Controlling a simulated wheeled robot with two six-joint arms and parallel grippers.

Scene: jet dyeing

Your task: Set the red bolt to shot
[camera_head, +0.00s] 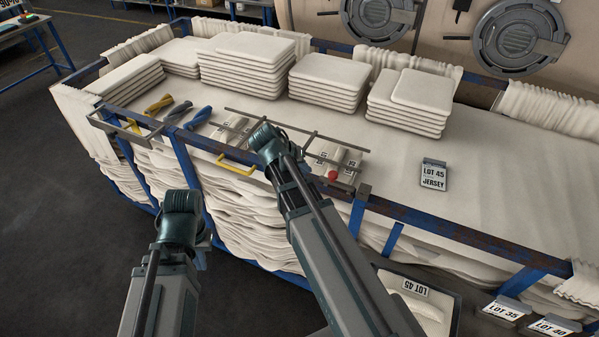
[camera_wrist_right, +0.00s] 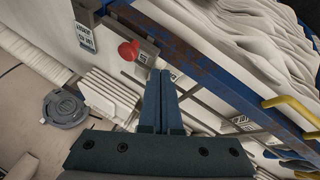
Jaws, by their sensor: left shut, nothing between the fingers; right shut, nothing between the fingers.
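The red bolt knob (camera_head: 332,175) is at the right end of a metal rail assembly on the cart's near edge. In the right wrist view the red knob (camera_wrist_right: 128,50) stands out from a grey plate, ahead and left of my fingertips. My right gripper (camera_head: 265,137) is over the rail, left of the knob in the head view. Its blue fingers (camera_wrist_right: 161,73) are closed together, empty and apart from the knob. My left gripper (camera_head: 182,203) is lower, in front of the cart's side; its fingertips are hidden. The bolt's rod is hard to make out.
A blue-framed cart (camera_head: 425,222) holds pale cloth and several folded stacks (camera_head: 327,80). A yellow handle (camera_head: 238,164) sits left of my right arm. A LOT 45 JERSEY tag (camera_head: 433,174) lies right of the knob. Blue and yellow twisted pieces (camera_head: 178,111) lie at left.

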